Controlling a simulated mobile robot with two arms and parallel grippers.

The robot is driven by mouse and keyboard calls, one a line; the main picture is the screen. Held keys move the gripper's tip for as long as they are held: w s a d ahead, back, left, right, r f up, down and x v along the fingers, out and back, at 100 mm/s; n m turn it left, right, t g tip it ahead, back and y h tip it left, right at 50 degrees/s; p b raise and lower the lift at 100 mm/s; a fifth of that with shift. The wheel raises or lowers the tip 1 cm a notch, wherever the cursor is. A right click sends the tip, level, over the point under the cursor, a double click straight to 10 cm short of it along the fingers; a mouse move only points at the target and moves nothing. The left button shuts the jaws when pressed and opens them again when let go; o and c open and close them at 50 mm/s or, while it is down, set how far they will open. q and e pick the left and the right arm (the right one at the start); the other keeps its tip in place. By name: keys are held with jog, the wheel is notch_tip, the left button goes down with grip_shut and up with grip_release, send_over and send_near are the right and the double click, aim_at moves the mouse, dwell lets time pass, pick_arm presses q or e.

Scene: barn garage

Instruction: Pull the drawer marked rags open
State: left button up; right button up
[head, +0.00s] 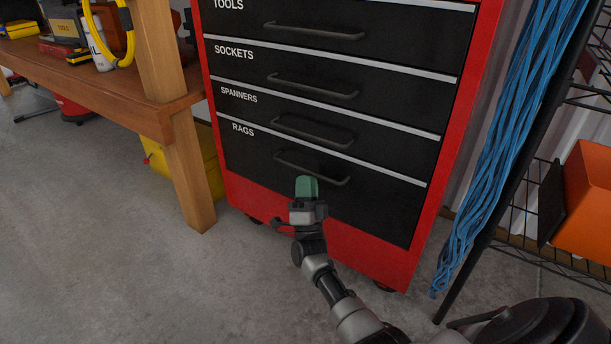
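A red tool cabinet (228,199) with black drawers stands in the middle of the head view. The drawer marked RAGS (370,197) is the lowest one and is shut, flush with the front. Its dark bar handle (313,170) runs across its upper part. My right gripper (307,186), with a green tip, is in front of this drawer, just below the handle in the picture. I cannot tell whether it touches the handle or whether its fingers are apart. My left gripper is not in the view.
A wooden workbench (110,103) stands at the left, with a yellow box (180,165) under it. Blue cords (505,150) hang at the right beside a black wire rack with an orange bin (590,200). The concrete floor (120,260) at the front left is clear.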

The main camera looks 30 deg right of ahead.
aim_at(306, 170)
jog(key=shift+b+x, duration=0.3)
jog(key=shift+x, duration=1.25)
jog(key=shift+c, duration=0.2)
grip_shut()
